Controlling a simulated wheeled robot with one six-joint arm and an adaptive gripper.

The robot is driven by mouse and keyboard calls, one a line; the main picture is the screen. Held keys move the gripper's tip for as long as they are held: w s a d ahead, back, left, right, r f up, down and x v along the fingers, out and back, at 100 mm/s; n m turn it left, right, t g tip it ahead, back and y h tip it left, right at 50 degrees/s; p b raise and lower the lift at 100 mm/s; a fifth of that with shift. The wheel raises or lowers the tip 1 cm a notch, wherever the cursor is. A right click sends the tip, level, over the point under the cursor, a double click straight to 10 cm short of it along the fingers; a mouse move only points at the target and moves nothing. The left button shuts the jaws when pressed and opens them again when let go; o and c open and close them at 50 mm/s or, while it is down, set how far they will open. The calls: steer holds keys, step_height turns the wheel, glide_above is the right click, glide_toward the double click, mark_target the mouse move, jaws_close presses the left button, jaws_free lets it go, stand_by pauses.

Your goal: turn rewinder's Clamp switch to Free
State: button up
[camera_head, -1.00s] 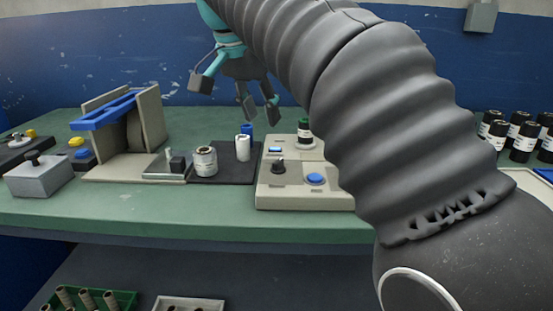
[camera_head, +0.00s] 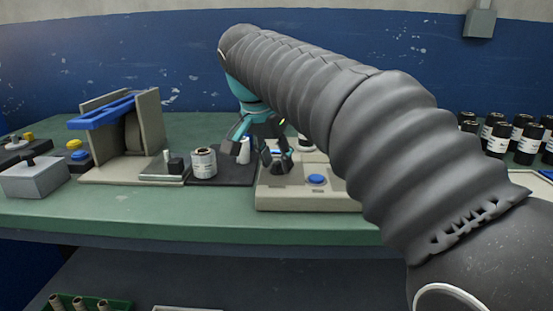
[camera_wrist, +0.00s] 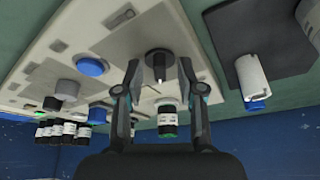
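The rewinder is a beige box (camera_head: 335,201) on the green bench, with a blue button (camera_head: 316,179) on its front right. Its black switch knob (camera_wrist: 158,60) shows in the wrist view, on a round base with a small white mark. My gripper (camera_head: 262,150) is over the rewinder's left part, pointing down. In the wrist view my gripper (camera_wrist: 159,66) is open, with one finger on each side of the knob and a gap on both sides. The blue button also shows there (camera_wrist: 91,66). In the head view the fingers mostly hide the knob, and switch labels cannot be read.
A black plate (camera_head: 226,181) left of the rewinder carries a labelled can (camera_head: 203,163) and a white roll (camera_head: 243,153). A beige and blue machine (camera_head: 150,120) stands further left. A dark green-marked bottle (camera_wrist: 167,121) stands behind the knob. Several black bottles (camera_head: 498,138) stand far right.

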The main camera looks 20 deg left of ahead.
jaws_close()
stand_by(0.3)
steer(key=n, duration=0.2)
steer(key=n+y+p, duration=0.1)
steer(key=n, duration=0.1)
steer(key=n+y, duration=0.1)
steer(key=shift+d+r+n+p, duration=0.15)
steer(key=shift+d+n+p, duration=0.15)
steer(key=shift+n, duration=0.1)
steer(key=n+y+p, duration=0.1)
steer(key=n, duration=0.2)
steer(key=n+y+p, duration=0.1)
steer(key=n, duration=0.2)
steer(key=shift+w+d+g, duration=0.1)
steer(key=shift+d+g, duration=0.05)
steer(key=shift+g, duration=0.25)
